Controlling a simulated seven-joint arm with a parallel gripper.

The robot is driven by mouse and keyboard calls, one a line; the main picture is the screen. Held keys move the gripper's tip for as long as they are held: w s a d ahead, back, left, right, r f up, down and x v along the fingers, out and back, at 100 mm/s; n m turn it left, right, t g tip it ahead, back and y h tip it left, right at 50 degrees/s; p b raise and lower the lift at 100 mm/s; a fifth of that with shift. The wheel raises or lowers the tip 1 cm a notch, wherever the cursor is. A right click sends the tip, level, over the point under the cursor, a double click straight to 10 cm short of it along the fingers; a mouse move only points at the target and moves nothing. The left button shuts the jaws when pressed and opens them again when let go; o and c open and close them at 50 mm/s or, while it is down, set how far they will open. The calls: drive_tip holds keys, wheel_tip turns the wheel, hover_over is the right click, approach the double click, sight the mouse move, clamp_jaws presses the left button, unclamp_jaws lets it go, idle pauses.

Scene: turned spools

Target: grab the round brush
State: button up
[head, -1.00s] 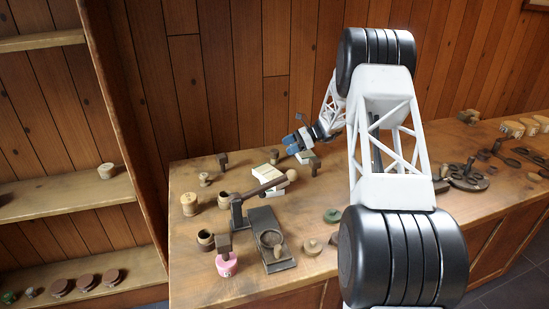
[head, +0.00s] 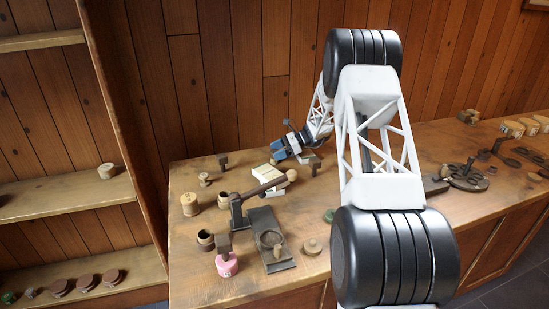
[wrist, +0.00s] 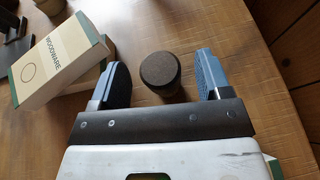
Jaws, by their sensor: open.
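A dark brown, round-topped cylinder (wrist: 160,72), which I take to be the round brush, stands upright on the table in the wrist view. No bristles can be made out. My gripper (wrist: 161,62) is open, with one blue-padded finger on each side of it and a gap to both. I cannot tell how far the fingers are above the table. In the head view my gripper (head: 279,150) is over the back left of the table, and the cylinder is mostly hidden there.
White and green boxes (wrist: 57,58) lie close beside the left finger. Bare tabletop (wrist: 235,30) lies right of the cylinder.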

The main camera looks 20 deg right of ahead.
sight(275, 150)
drive_tip(key=shift+a+f, duration=0.2)
drive_tip(key=shift+a, duration=0.25)
drive_tip(key=c, duration=1)
drive_tip(key=shift+r, duration=0.1)
drive_tip(key=shift+w+r, duration=0.1)
drive_tip(key=shift+r, duration=4.85)
